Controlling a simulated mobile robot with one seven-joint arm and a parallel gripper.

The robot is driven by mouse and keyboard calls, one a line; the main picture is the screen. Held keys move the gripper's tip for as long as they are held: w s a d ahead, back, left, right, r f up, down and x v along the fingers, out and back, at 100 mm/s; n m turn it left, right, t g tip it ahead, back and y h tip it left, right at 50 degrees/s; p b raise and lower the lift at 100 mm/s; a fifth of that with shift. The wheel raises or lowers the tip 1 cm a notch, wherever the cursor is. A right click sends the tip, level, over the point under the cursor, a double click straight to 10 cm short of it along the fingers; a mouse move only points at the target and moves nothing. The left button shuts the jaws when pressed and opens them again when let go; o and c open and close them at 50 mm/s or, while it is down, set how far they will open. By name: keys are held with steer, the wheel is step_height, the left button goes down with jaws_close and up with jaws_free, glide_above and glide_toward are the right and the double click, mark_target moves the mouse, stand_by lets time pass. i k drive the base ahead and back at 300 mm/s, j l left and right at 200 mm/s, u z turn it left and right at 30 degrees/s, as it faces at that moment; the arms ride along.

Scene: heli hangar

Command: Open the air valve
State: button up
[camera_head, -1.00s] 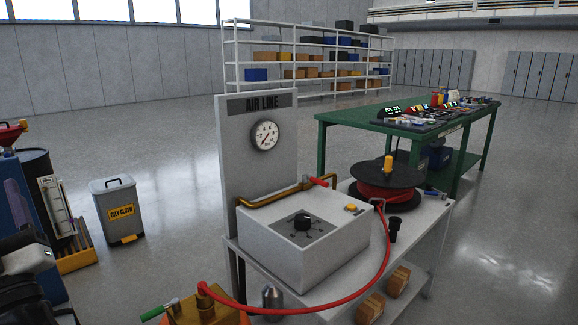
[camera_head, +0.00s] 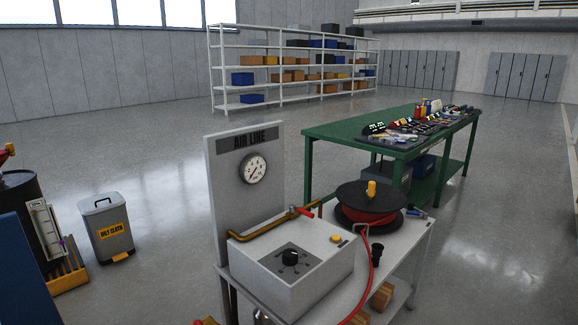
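The air line station stands at the lower middle: a grey back panel marked AIR LINE (camera_head: 247,140) with a round white gauge (camera_head: 252,169). A brass pipe (camera_head: 265,230) runs along the box's back and ends near a small red lever (camera_head: 303,211), which looks like the valve handle. A red hose (camera_head: 366,270) hangs from the reel (camera_head: 370,207) side and leaves the bottom edge. My gripper is not in view.
A white cart (camera_head: 408,245) carries the box and reel. A green workbench (camera_head: 340,132) with tools stands behind. An oily cloth bin (camera_head: 107,230) and a dark drum (camera_head: 22,205) are at left. The floor between bin and shelves (camera_head: 215,70) is clear.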

mark_target(293, 208)
steer(key=i+l, duration=0.25)
steer(key=i+l+u, duration=0.1)
steer(key=l, duration=0.35)
steer(key=i+l, duration=0.35)
steer(key=i+l+u, duration=0.1)
steer(key=l, duration=0.3)
steer(key=i+l, duration=0.3)
steer(key=i+l+u, duration=0.1)
steer(key=l, duration=0.35)
steer(key=i+l, duration=0.3)
steer(key=i+l+u, duration=0.1)
steer(key=l, duration=0.4)
steer(key=i+j, duration=0.1)
steer(key=j, duration=0.25)
steer(key=i+j, duration=0.1)
steer(key=j, duration=0.25)
